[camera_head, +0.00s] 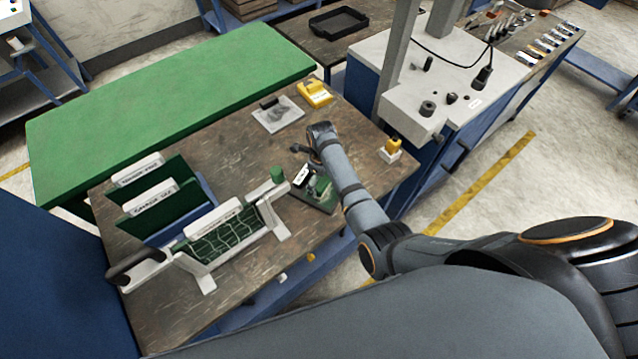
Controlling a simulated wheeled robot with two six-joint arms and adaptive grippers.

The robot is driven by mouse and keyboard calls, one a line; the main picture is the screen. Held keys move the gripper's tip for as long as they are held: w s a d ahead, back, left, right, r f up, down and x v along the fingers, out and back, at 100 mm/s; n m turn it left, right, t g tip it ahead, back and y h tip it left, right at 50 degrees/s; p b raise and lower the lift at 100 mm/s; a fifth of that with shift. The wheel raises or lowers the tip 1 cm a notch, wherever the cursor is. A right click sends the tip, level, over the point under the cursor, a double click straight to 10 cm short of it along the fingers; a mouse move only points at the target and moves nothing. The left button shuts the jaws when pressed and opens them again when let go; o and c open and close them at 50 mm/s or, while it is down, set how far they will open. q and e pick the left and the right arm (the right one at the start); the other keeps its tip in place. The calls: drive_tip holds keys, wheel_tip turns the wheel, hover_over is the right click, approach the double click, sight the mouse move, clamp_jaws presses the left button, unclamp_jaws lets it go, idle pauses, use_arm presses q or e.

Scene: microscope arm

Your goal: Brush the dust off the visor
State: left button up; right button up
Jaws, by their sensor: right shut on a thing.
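My right arm reaches in from the right over the brown work table (335,118). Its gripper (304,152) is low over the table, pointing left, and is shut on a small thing. The arm and the small size mostly hide that thing, so I cannot tell whether it is a brush. A pale grey flat piece with a dark part on it (278,115) lies behind the gripper, apart from it. I cannot tell for sure which thing is the visor, and no dust can be made out. My left gripper is not in view.
A yellow item (315,93) lies behind; a yellow-topped white block (391,152) stands right.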

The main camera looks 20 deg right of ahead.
drive_tip(key=shift+w+d, duration=0.2)
drive_tip(key=shift+w+d+f+b, duration=0.1)
drive_tip(key=shift+w+d+b, duration=0.3)
drive_tip(key=shift+w+d, duration=0.35)
drive_tip(key=shift+s, duration=0.1)
drive_tip(key=shift+s+a, duration=0.1)
drive_tip(key=shift+s+a+p, duration=0.55)
drive_tip(key=shift+a+p, duration=0.05)
drive_tip(key=shift+p, duration=0.25)
drive_tip(key=shift+s+a, duration=0.1)
drive_tip(key=shift+s, duration=0.05)
drive_tip(key=shift+s+a, duration=0.1)
